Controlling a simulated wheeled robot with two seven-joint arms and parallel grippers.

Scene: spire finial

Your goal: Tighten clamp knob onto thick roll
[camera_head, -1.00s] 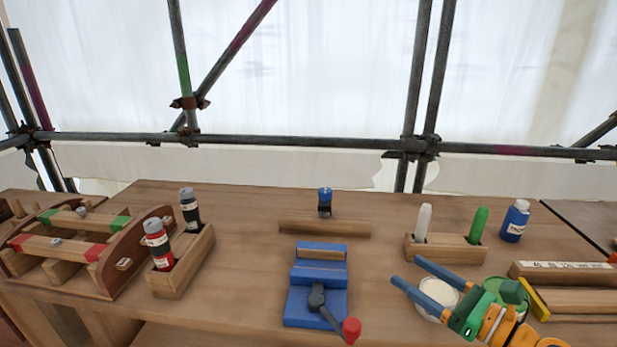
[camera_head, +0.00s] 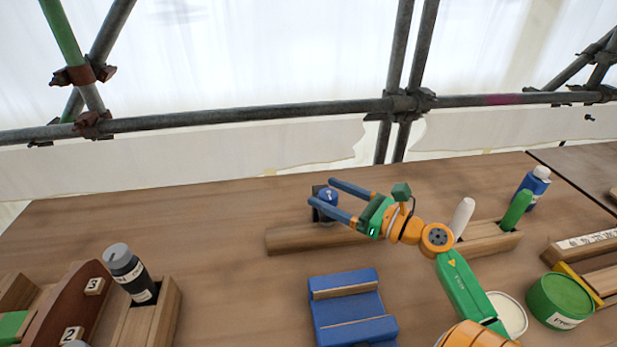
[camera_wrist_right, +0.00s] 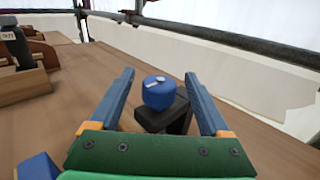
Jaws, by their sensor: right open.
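The clamp knob (camera_head: 328,196) is round and blue with a pale mark on top. It sits on a black clamp body (camera_head: 319,214) at a wooden bar (camera_head: 290,240) near the back of the bench. My right gripper (camera_head: 321,191) is open, its two blue fingers reaching toward the knob. In the right wrist view the knob (camera_wrist_right: 158,92) shows between the open fingers, with gaps on both sides. The black clamp body (camera_wrist_right: 163,117) shows below it. I cannot tell for sure which piece is the thick roll. My left gripper is not in view.
A blue vise (camera_head: 350,308) stands in front of the bar. To the right are a wooden holder (camera_head: 490,240) with white and green markers, a blue bottle (camera_head: 533,185) and a green tin (camera_head: 560,298). A bottle rack (camera_head: 160,310) is at left. Bare bench lies between.

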